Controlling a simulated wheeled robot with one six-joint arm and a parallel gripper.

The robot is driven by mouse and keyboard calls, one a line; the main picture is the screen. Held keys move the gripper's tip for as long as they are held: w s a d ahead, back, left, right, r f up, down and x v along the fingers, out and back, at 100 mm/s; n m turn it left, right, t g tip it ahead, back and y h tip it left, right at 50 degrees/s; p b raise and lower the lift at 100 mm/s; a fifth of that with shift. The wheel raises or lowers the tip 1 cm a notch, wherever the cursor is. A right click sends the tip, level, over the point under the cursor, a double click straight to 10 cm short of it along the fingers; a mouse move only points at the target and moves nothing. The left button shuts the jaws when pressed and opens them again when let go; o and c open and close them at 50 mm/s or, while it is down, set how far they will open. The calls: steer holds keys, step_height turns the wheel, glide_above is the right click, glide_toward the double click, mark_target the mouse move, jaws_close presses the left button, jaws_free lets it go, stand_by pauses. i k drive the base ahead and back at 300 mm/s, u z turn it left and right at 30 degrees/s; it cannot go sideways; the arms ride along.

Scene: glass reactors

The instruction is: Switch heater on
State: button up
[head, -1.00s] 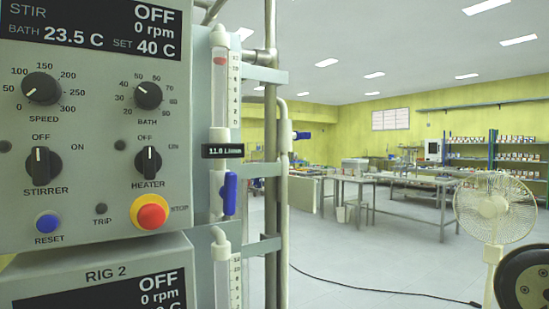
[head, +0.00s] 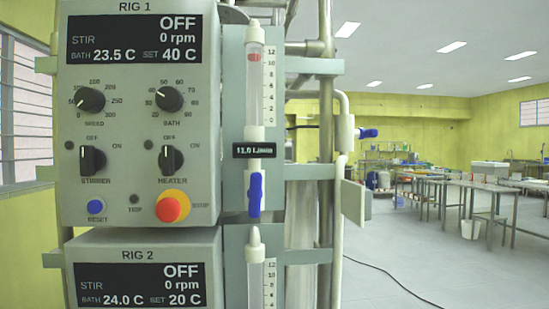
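The heater knob (head: 171,158) is a black rotary switch on the grey RIG 1 control box (head: 212,130), in the head view left of centre. It points up at OFF, and the lamp beside it (head: 148,144) is dark. The stirrer knob (head: 92,159) to its left also points at OFF. The RIG 1 display (head: 130,38) reads OFF, 0 rpm, bath 23.5 C, set 40 C. The red stop button (head: 168,209) with its yellow collar sits just below the heater knob. My gripper is not in view.
The RIG 2 box (head: 140,240) is directly below. A flow meter with a blue valve (head: 254,195) and metal pipes (head: 326,120) stand right of the panel. A black cable (head: 385,275) lies on the floor at right. Tables (head: 470,182) stand farther back.

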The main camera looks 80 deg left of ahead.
mark_target(170, 160)
steer(key=z, duration=0.05)
steer(key=k, duration=0.9)
steer(key=u, duration=1.3)
